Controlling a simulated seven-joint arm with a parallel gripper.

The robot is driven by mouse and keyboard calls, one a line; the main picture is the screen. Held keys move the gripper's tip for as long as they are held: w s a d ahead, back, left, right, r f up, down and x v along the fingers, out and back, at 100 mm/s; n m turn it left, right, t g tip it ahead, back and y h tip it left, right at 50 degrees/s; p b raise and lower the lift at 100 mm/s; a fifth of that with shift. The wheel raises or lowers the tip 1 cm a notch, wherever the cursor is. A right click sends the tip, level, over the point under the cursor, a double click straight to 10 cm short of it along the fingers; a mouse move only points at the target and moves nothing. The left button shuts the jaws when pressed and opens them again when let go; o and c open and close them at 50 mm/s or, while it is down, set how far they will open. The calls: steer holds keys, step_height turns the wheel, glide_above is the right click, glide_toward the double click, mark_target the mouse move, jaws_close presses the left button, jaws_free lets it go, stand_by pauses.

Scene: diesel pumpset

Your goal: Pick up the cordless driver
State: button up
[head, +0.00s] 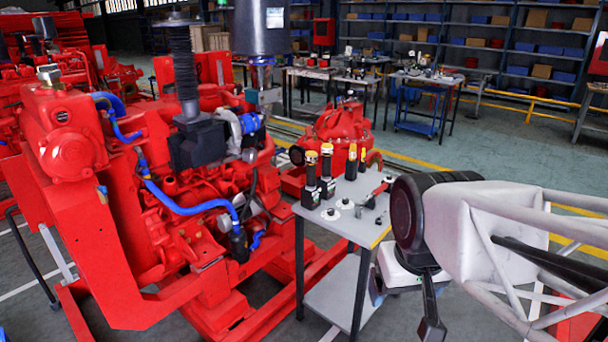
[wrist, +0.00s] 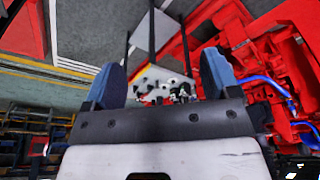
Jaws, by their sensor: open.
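Several upright black tools with yellow or orange tops stand on a small grey table (head: 345,222) in the head view. The two nearest are a black tool (head: 311,180) at the left and another (head: 327,178) beside it. Which one is the cordless driver I cannot tell for sure. My gripper (head: 432,318) hangs right of the table, clear of the tools, partly cut off by the frame's lower edge. In the wrist view, its two blue-grey fingers (wrist: 163,78) stand wide apart with nothing held. The table's objects show small and distant between them, partly hidden by the gripper body.
A large red diesel engine (head: 75,150) with blue hoses fills the left, close to the table. A red pump (head: 340,125) stands behind the table. Workbenches (head: 425,82) and shelves lie farther back. Open floor lies behind the table to the right.

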steer(key=w+r+n, duration=0.2)
steer(key=w+r, duration=0.2)
steer(key=w, duration=0.6)
steer(key=w+r+n, duration=0.2)
steer(key=w+r, duration=0.3)
steer(key=w, duration=0.6)
steer(key=n+g, duration=0.3)
steer(key=n, duration=0.8)
glide_above(311, 153)
steer(key=f, duration=1.5)
steer(key=shift+s+d, duration=0.15)
steer(key=shift+s, duration=0.2)
steer(key=shift+w+f, duration=0.25)
steer(key=shift+w, duration=0.05)
steer(key=shift+f, duration=1.3)
steer(key=shift+w+f, duration=0.1)
steer(key=shift+f, duration=2.5)
